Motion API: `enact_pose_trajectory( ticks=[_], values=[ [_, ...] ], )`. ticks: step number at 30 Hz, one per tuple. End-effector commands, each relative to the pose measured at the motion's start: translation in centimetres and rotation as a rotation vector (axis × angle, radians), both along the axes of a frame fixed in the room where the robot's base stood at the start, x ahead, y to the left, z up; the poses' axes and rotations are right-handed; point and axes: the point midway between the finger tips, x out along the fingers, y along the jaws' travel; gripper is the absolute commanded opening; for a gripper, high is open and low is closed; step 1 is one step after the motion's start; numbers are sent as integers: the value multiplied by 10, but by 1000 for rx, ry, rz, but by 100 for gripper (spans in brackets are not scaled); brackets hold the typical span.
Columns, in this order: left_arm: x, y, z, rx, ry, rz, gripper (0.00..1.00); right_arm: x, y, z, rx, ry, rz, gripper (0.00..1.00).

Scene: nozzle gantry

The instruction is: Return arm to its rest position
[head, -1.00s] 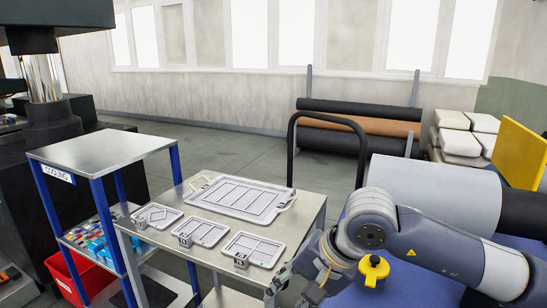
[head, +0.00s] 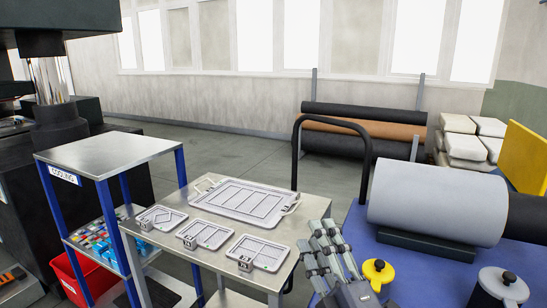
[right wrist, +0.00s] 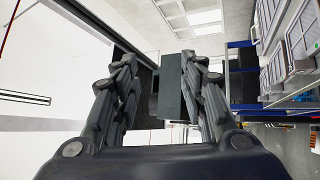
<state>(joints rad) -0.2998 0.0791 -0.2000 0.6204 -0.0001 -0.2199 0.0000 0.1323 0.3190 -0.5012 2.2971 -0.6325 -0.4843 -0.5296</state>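My right gripper (head: 322,232) shows at the bottom of the head view, to the right of the metal table (head: 212,262). Its grey jointed fingers point up and away, over the gap between this table and the blue surface. In the right wrist view the fingers of the right gripper (right wrist: 160,62) stand well apart. A dark block shows between them, apparently in the background, and I see nothing gripped. Most of the right arm is out of the head view. My left gripper and left arm are not in view.
A large tray (head: 243,183) and several small moulds lie on the metal table. The cooling rack (head: 112,153) stands left. A black handle (head: 297,165) rises behind.

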Motion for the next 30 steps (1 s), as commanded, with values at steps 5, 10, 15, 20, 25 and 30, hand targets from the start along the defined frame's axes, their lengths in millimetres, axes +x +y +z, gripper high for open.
enact_pose_trajectory(
  ticks=[5, 10, 15, 20, 25, 30],
  values=[
    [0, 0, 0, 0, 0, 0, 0, -8, -64, -125, 344, 501, -160, 39],
    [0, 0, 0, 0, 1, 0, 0, -64, -102, -236, 613, 915, -340, 39],
    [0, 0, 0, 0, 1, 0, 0, -142, -119, -314, 813, 1247, -523, 39],
    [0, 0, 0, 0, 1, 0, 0, -216, -123, -356, 940, 1485, -684, 39],
    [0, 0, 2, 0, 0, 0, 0, -255, -123, -390, 1000, 1625, -787, 39],
    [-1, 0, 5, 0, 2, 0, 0, -246, -121, -439, 986, 1641, -799, 39]
  ],
)
